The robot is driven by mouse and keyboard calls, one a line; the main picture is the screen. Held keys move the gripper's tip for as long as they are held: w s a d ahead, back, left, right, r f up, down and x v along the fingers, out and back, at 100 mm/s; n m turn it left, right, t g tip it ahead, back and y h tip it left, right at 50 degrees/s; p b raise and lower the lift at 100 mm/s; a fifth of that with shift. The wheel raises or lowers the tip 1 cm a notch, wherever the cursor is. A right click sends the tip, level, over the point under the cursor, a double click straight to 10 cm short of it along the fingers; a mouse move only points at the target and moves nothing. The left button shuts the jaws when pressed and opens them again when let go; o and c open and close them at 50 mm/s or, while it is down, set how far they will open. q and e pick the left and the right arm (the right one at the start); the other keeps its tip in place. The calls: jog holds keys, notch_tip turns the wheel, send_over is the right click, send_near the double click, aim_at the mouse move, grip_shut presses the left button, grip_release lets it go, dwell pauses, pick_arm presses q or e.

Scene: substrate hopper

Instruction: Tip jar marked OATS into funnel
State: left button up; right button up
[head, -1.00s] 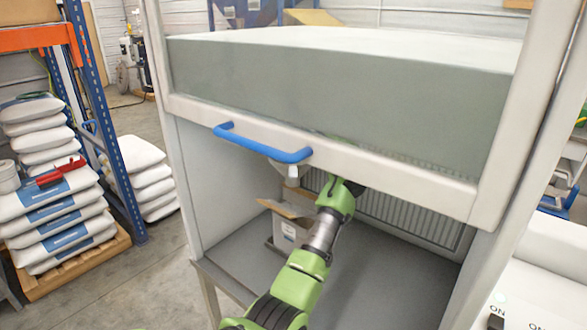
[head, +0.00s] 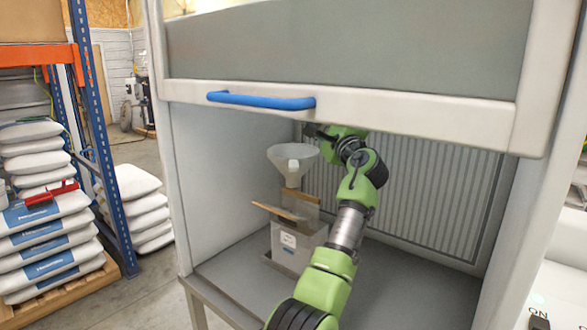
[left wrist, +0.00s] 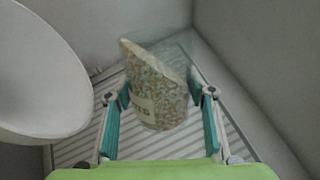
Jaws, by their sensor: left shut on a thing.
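The white funnel (head: 292,160) stands above an open cardboard box (head: 296,245) inside the cabinet. In the left wrist view its wide rim (left wrist: 40,75) fills the left side. My left gripper (left wrist: 162,98) is shut on a clear jar (left wrist: 158,92) of speckled flakes, beside the funnel. The jar's label is small and only partly legible. The flakes' surface slopes across the jar, so the jar looks tilted. In the head view my left gripper (head: 328,133) is mostly hidden behind the cabinet's front frame, and the jar cannot be made out. My right gripper is not in view.
The sash's lower frame (head: 340,110) with its blue handle (head: 262,101) crosses above the opening, close over my arm. A ribbed grille (head: 420,195) covers the back wall. The cabinet floor (head: 395,285) right of my arm is clear.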

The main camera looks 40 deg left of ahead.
pick_arm(q)
jog(key=n+b, duration=0.2)
jog(key=f+n+g+y+b, duration=0.1)
jog(key=shift+s+a+n, duration=0.15)
jog(key=shift+s+n, duration=0.1)
jog(key=shift+n, duration=0.15)
jog(key=n, duration=0.1)
jog(key=n+b, duration=0.1)
jog(key=shift+s+a+r+n+g, duration=0.15)
jog(key=shift+s+r+n+g, duration=0.05)
jog(key=shift+r+n+g, duration=0.1)
jog(key=shift+s+a+r+n+g+y, duration=0.15)
jog(key=shift+s+r+n+g, duration=0.1)
jog(key=shift+n, duration=0.4)
jog(key=shift+s+a+r+n+g+y, duration=0.1)
jog(key=shift+n+g+y, duration=0.1)
jog(key=shift+n, duration=0.5)
jog(key=shift+s+a+r+n+g+y, duration=0.15)
jog(key=shift+s+r+n+g, duration=0.1)
jog(key=shift+n, duration=0.4)
jog(key=shift+f, duration=0.1)
